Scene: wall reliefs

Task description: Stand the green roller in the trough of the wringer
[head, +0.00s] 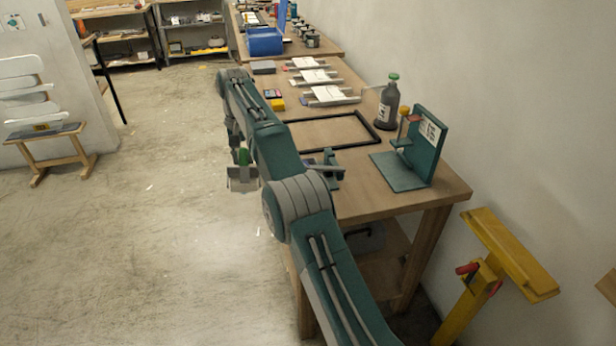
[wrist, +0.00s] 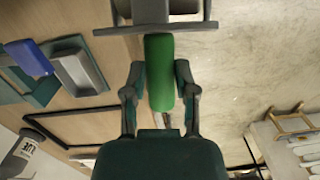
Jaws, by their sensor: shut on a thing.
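The green roller (wrist: 160,85) is held between the two fingers of my gripper (wrist: 160,67) in the wrist view. A pale grey barred piece lies at the roller's far end; I cannot tell whether they are joined. In the head view the roller (head: 243,157) shows small, left of the table edge and over the floor, partly behind my arm. A teal piece with a grey trough-like recess (wrist: 76,66), perhaps the wringer, sits on the table near its left edge. It also shows in the head view (head: 328,168), partly hidden by my arm.
A blue piece (wrist: 32,58) is beside the trough. A black rectangular frame (head: 368,130), a dark bottle (head: 389,105) and a teal angled stand (head: 428,150) are on the table. A yellow stand (head: 505,255) is at right. Open floor (head: 150,240) lies at left.

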